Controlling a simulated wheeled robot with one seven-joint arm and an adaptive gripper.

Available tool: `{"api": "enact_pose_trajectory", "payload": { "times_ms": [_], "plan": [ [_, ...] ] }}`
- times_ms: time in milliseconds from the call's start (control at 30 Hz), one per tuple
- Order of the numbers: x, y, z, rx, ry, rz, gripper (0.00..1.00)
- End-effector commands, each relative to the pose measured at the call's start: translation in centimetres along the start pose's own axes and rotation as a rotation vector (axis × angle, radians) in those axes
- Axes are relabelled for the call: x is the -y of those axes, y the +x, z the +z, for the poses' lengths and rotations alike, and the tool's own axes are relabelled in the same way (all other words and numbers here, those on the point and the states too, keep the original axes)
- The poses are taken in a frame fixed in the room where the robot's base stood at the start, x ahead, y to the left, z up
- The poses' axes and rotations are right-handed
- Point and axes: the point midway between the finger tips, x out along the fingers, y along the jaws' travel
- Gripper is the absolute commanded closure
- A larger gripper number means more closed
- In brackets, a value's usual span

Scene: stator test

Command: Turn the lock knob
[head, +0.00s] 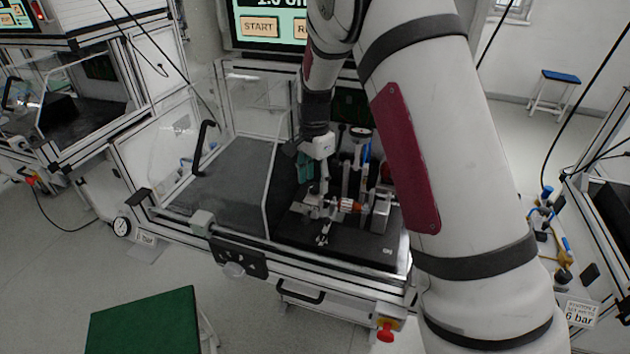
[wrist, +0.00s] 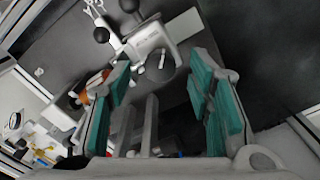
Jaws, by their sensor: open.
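My gripper (wrist: 163,80) is open, with its two teal-padded fingers apart in the wrist view and nothing visibly held. In the head view, my gripper (head: 306,168) is over the dark plate inside the test enclosure, partly hidden by my arm. A grey metal fixture (wrist: 150,38) with black ball knobs (wrist: 101,35) lies beyond the fingertips, apart from them. I cannot tell which part is the lock knob.
The enclosure has clear panels and a metal frame; its left grey floor (head: 225,188) is bare. A screen (head: 275,25) stands behind. A green-topped stool (head: 145,322) is in front, and a red button (head: 386,332) sits low at the front right.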

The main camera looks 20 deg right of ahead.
Motion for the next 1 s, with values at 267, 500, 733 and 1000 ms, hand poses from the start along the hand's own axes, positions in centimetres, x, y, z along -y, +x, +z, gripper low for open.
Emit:
{"api": "enact_pose_trajectory", "payload": {
  "times_ms": [267, 500, 733, 1000],
  "plan": [
    [0.0, 1.07, 0.0, 0.0, -0.001, -0.001, 0.53],
    [0.0, 1.05, 0.01, 0.0, -0.001, 0.0, 0.69],
    [0.01, 1.03, 0.01, 0.0, -0.001, -0.001, 1.0],
    [0.04, 1.02, 0.0, 0.0, -0.033, -0.001, 1.0]
  ]
}}
